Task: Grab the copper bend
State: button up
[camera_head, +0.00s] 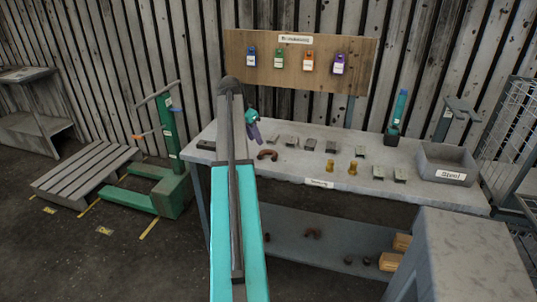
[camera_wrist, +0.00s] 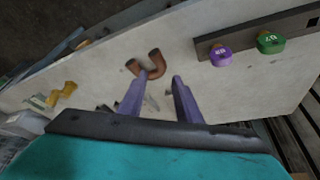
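The copper bend (camera_head: 267,155) is a brown U-shaped pipe lying on the left part of the grey workbench (camera_head: 300,165). In the wrist view the copper bend (camera_wrist: 156,68) lies just beyond my fingertips, its curve between their two lines. My gripper (camera_head: 256,138) has purple fingers and hangs above the bench, close to the bend. In the wrist view my gripper (camera_wrist: 156,78) is open, with nothing between its fingers. The bend appears apart from both fingers; the exact height gap cannot be told.
Grey metal pieces (camera_head: 310,144) and two yellow brass fittings (camera_head: 331,166) lie to the right of the bend. A grey bin (camera_head: 447,164) labelled Steel stands at the right end. A wooden board (camera_head: 265,68) with coloured tags hangs behind.

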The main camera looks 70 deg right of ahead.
aim_at(263, 152)
jog(key=shift+x, duration=1.65)
jog(key=shift+f, duration=0.1)
jog(key=shift+s+p+x, duration=0.2)
jog(key=shift+p+x, duration=0.9)
jog(key=shift+x, duration=1.45)
grip_shut()
